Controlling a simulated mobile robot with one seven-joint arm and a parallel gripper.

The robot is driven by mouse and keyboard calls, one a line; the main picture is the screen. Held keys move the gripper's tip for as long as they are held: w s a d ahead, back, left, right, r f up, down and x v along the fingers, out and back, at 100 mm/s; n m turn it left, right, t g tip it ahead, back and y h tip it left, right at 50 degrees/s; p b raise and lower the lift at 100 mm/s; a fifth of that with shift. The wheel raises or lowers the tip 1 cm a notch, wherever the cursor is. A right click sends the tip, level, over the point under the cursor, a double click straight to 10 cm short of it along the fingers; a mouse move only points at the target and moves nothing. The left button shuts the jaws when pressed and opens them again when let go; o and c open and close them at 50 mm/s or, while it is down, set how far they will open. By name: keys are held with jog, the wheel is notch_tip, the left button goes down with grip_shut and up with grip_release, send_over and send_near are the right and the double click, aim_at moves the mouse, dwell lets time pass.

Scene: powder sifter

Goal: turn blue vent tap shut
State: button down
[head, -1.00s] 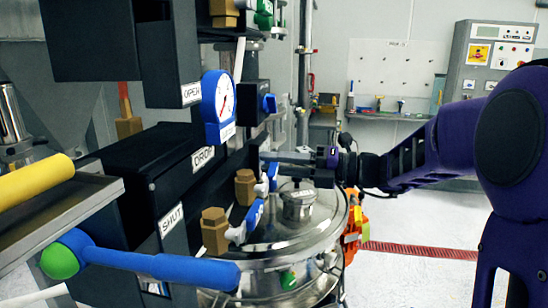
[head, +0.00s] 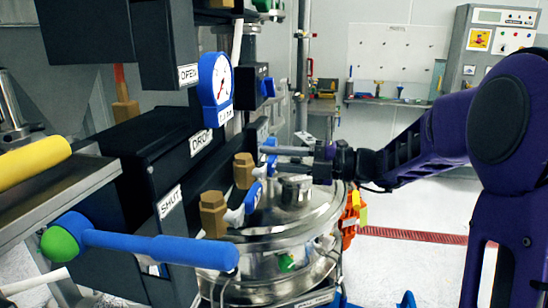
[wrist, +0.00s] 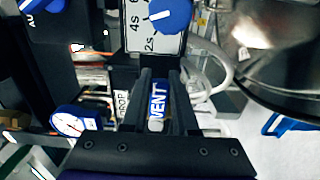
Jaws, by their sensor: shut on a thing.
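The blue vent tap (wrist: 157,104), lettered VENT in white, sits between my gripper's two dark fingers in the wrist view. My gripper (wrist: 160,82) is shut on it. In the head view my gripper (head: 272,159) reaches in from the right, and the tap's blue handle (head: 271,144) shows at its fingertips. The fingers hide part of the handle, so its exact angle is hard to tell.
A second blue tap (head: 253,195) with a brass fitting (head: 213,213) is below left. A round gauge (head: 215,88) stands above left. The steel vessel (head: 300,225) lies below my gripper. A long blue lever (head: 160,247) crosses the front left.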

jog(key=c, duration=0.7)
grip_release()
jog(key=d, duration=0.5)
jog(key=s+d, duration=0.1)
jog(key=d, duration=0.5)
jog(key=s+d, duration=0.1)
jog(key=d, duration=0.5)
jog(key=shift+s+d, duration=0.15)
jog(key=shift+s, duration=0.05)
